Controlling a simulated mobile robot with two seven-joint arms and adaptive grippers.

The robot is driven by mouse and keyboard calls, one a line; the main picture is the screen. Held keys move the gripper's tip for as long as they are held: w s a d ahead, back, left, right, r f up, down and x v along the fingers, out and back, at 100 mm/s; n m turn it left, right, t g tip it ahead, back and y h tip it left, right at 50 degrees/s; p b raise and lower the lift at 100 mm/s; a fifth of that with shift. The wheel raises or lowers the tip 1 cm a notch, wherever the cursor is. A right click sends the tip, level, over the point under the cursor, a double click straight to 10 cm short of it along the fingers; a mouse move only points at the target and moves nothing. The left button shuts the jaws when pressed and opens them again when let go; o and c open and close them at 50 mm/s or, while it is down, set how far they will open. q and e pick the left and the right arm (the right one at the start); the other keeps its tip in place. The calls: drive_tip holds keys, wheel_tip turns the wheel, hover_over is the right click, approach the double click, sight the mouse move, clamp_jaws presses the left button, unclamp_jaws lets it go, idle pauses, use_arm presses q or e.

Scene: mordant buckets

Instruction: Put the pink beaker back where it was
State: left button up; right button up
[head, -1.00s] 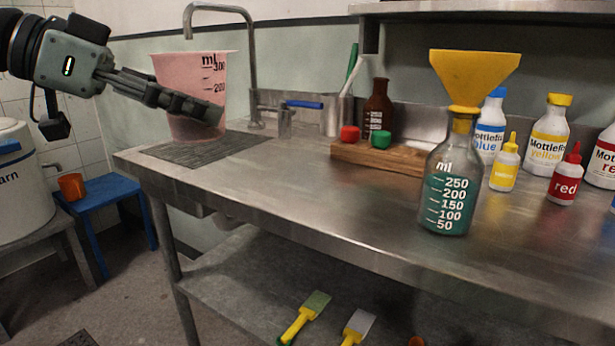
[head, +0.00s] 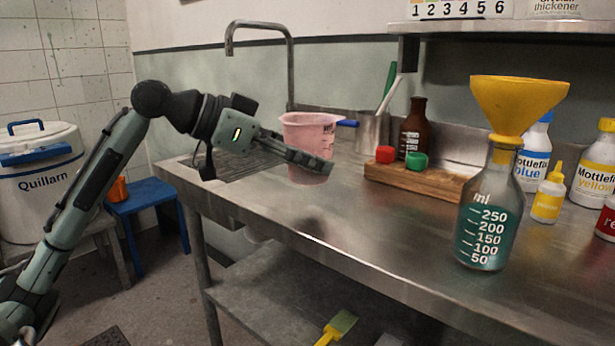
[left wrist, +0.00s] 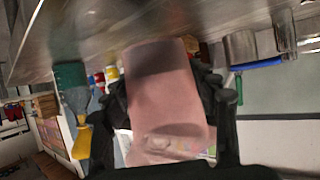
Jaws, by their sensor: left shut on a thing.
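The pink beaker (head: 306,131), a translucent measuring cup with dark marks, is upright in the head view, right of the sink drain grid. My left gripper (head: 318,163) comes in from the left and is shut on it, with a finger across its near side. A dark shadow lies on the counter below, and the beaker appears a little above the steel. In the left wrist view the beaker (left wrist: 165,100) fills the middle between the dark fingers (left wrist: 168,95). My right gripper is not in view.
The steel counter (head: 380,235) is bare in front of the beaker. A wooden block (head: 425,182) with red and green caps and a brown bottle (head: 417,125) stand to its right. A glass flask (head: 485,220) with a yellow funnel (head: 517,105) stands farther right. The tap (head: 290,65) rises behind.

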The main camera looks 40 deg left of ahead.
sight(308, 180)
use_arm(q)
drive_tip(key=shift+f, duration=0.45)
wheel_tip(308, 180, down, 3)
drive_tip(key=shift+f+b, duration=0.1)
drive_tip(key=shift+b, duration=0.2)
drive_tip(key=o, duration=1.4)
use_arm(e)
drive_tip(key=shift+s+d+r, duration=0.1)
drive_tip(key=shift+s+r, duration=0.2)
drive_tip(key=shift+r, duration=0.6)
use_arm(q)
drive_tip(key=shift+o, duration=0.2)
